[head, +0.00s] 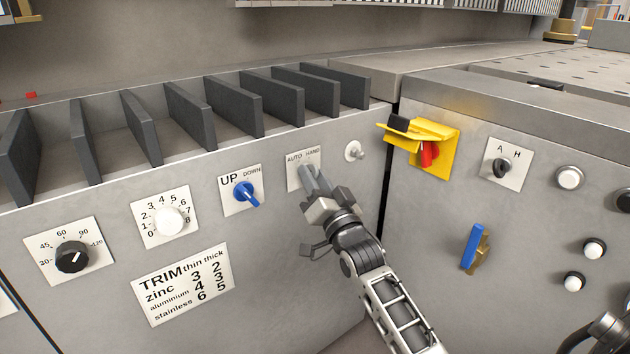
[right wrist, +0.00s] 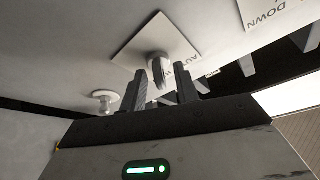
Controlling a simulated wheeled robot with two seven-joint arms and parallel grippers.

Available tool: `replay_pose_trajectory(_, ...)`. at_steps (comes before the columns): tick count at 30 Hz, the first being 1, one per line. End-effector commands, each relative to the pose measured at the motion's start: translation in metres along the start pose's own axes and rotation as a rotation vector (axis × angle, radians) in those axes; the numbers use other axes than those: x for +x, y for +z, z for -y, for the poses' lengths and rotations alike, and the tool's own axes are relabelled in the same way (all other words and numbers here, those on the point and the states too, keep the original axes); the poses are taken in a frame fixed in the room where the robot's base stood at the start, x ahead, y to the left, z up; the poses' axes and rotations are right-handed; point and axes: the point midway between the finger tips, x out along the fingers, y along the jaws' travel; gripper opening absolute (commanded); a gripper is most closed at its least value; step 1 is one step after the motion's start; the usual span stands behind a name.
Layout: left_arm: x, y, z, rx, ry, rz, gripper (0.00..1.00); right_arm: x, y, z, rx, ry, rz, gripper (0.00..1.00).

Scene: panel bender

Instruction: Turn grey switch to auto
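The grey switch sits on a white plate (head: 294,181) marked AUTO and HAND on the grey panel. In the head view my gripper mostly hides it. In the right wrist view the grey switch knob (right wrist: 160,70) shows beyond and between the fingertips, on its tilted plate. My right gripper (head: 312,174) reaches up to the switch from the lower right. Its two fingers are apart, one on each side of the knob (right wrist: 162,80). A narrow gap seems to show, and I cannot tell whether they touch it. My left gripper is not in view.
Left of it are a blue UP/DOWN switch (head: 245,193), a white dial (head: 170,220) and a black dial (head: 73,257). A round silver knob (head: 355,151) is close on the right. Further right are a yellow bracket (head: 440,143) and an A/H switch (head: 502,168).

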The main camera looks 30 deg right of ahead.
Motion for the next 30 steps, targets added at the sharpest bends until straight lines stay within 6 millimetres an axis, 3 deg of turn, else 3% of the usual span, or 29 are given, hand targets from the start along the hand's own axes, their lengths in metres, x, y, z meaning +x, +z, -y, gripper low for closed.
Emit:
replay_pose_trajectory(5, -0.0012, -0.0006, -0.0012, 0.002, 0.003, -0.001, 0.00, -0.0001, 0.0003, 0.0000, 0.000, 0.000, 0.001, 0.31)
replay_pose_trajectory(9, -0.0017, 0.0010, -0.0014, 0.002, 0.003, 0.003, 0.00, -0.0003, 0.0003, 0.0000, 0.000, 0.000, 0.001, 0.00)
replay_pose_trajectory(20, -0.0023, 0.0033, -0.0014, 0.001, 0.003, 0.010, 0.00, -0.0005, 0.0004, -0.0003, -0.023, -0.010, 0.001, 0.00)
replay_pose_trajectory(30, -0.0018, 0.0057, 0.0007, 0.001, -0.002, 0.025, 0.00, -0.0006, 0.0006, -0.0021, -0.206, -0.084, 0.004, 0.00)
